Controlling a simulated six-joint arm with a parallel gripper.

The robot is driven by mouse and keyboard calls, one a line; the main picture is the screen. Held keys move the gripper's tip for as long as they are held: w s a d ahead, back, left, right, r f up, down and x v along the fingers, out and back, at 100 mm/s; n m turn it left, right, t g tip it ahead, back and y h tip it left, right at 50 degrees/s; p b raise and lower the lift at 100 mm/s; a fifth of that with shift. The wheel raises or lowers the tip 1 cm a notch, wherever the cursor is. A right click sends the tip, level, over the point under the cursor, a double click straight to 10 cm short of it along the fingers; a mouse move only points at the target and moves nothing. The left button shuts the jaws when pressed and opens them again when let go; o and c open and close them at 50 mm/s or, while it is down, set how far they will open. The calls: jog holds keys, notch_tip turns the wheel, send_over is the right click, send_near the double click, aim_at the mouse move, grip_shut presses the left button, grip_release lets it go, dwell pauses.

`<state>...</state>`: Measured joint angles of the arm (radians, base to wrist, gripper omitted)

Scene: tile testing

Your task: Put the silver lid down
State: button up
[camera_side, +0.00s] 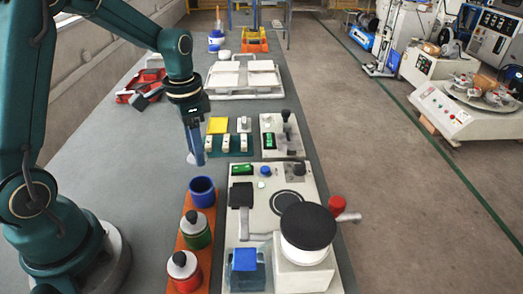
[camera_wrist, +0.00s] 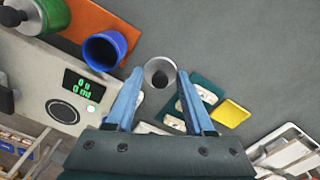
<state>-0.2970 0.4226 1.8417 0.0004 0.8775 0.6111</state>
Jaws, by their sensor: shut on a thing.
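The silver lid (camera_wrist: 160,73) is round with a dark knob, and sits between the blue fingertips of my gripper (camera_wrist: 158,80) in the wrist view. My gripper (camera_side: 194,146) is shut on it and points down in the side view, where the lid (camera_side: 196,158) shows as a small pale edge at the fingertips. The lid appears held above the grey table, left of the dark green rack. The blue can (camera_side: 202,191) stands open, without a lid, on the orange board (camera_side: 201,221); it also shows in the wrist view (camera_wrist: 104,50).
A green can (camera_side: 196,232) and a red can (camera_side: 185,272), both lidded, stand on the orange board. The dark green rack (camera_side: 235,152) holds several white pieces. A yellow tile (camera_side: 217,125) lies behind. A cream machine (camera_side: 229,217) stands right. Grey table (camera_side: 146,185) is bare at left.

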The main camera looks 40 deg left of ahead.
jog(key=shift+w+d+f, duration=0.35)
jog(key=shift+d+f, duration=0.1)
jog(key=shift+d, duration=0.05)
jog(key=shift+f, duration=1.9)
jog(key=shift+f, duration=0.1)
jog(key=o, duration=1.3)
